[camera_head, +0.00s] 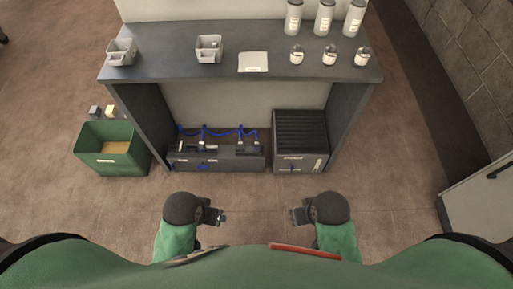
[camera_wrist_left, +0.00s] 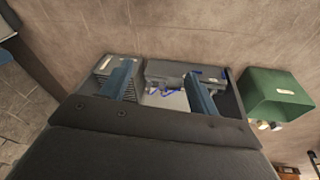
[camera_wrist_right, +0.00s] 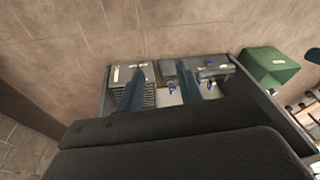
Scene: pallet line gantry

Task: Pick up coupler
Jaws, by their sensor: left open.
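I cannot tell for sure which part is the coupler. A dark unit (camera_head: 216,160) with blue hoses (camera_head: 222,132) and small fittings stands on the floor under the bench; it also shows between and behind the fingers in the left wrist view (camera_wrist_left: 170,72) and right wrist view (camera_wrist_right: 212,66). My left gripper (camera_head: 221,217) is in front of the bench, apart from the unit, its fingers spread and empty. My right gripper (camera_head: 295,216) is level with it to the right, also with fingers spread and nothing between them.
A grey bench (camera_head: 180,65) holds two grey bins (camera_head: 122,52) (camera_head: 209,48), a white plate (camera_head: 253,62) and several bottles (camera_head: 325,18). A ribbed dark box (camera_head: 300,140) stands under it at right. A green crate (camera_head: 105,163) stands left. The floor in front is clear.

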